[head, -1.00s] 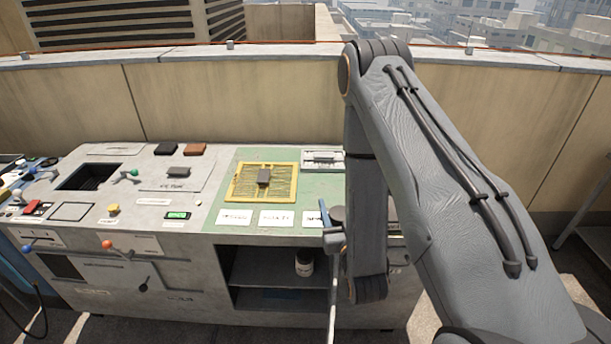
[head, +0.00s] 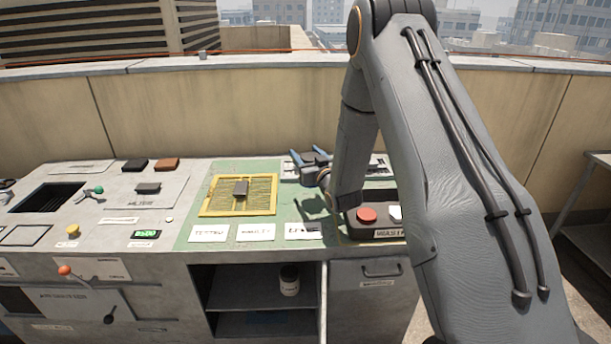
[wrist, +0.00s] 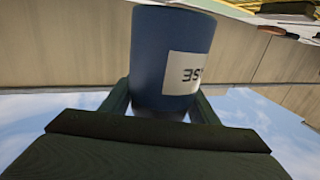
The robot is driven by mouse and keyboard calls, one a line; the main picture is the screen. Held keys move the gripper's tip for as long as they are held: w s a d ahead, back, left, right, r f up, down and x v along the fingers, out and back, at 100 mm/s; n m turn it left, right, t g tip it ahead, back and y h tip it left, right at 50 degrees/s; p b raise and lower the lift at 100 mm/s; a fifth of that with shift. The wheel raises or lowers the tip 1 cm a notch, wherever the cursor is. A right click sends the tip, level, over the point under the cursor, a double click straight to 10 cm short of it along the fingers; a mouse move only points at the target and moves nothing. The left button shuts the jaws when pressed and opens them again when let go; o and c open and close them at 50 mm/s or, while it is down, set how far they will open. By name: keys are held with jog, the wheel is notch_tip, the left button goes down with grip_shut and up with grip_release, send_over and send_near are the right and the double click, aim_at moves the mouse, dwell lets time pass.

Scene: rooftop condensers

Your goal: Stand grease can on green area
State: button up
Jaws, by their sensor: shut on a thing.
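The grease can (wrist: 172,55) is a blue cylinder with a white label, its lettering upside down in the wrist view. My gripper (wrist: 165,105) is shut on it, with one dark finger at each side. In the head view my gripper (head: 312,160) is over the back right part of the bench, by the right edge of the green area (head: 290,206). I cannot make out the can clearly there. The green area is a flat panel on the bench top, with bare green in front of my gripper and around a yellow frame.
A box with a red button (head: 367,214) stands to the right.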

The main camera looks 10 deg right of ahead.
notch_tip(320, 180, down, 6)
jog(key=shift+r+p, duration=0.15)
jog(key=shift+p, duration=0.25)
